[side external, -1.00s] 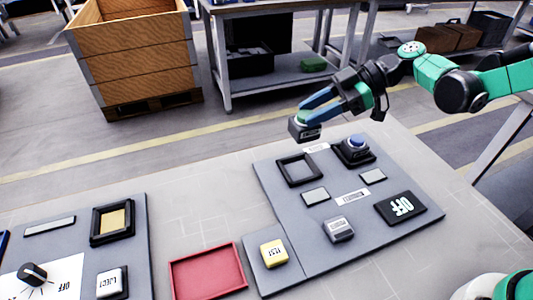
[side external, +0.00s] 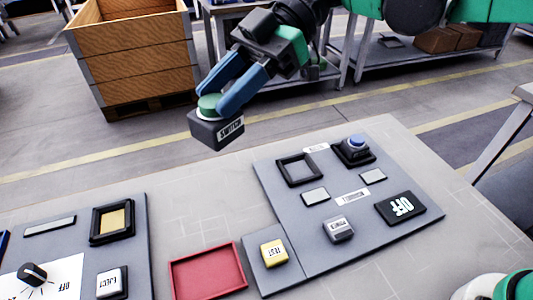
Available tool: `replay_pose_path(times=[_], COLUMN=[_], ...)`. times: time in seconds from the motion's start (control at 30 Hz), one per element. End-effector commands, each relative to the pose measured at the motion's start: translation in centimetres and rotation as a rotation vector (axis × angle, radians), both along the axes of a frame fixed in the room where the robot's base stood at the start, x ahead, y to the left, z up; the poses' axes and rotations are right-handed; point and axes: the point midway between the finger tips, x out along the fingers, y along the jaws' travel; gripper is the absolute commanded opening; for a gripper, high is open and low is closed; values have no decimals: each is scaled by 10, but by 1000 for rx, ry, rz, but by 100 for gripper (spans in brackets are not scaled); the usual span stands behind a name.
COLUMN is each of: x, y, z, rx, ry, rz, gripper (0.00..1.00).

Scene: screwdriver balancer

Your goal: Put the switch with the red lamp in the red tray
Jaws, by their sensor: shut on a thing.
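My gripper (side external: 224,98) is shut on a dark switch block (side external: 208,134). The block has a round green cap on top and a "SWITCH" label on its side. The blue fingers grip it at the cap, and it hangs in the air beyond the table's far edge, up and left of the right-hand panel. No red lamp shows on it. The red tray (side external: 207,272) lies empty on the table between the two panels, nearer the camera than the held block.
The left panel (side external: 75,242) carries an "EJECT" button (side external: 111,282) and a knob (side external: 32,273).

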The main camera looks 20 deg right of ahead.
Motion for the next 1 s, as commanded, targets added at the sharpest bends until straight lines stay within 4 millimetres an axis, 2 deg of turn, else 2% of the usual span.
replay_pose_path(times=[0.03, 0.13, 0.23, 0.37, 0.47, 0.8, 0.9, 1.0], x=[-14, -36, -50, -57, -58, -56, -57, -56], y=[19, 43, 57, 64, 64, 63, 63, 63], z=[-1, -2, -3, -14, -35, -132, -152, -163], rx=[0, 1, 1, 1, 1, 1, 1, 1], ry=[0, 0, 0, 0, 0, 0, -1, 0], rz=[69, 168, 229, 258, 258, 256, 255, 254], gripper=[0, 0, 0, 0, 0, 0, 0, 0])
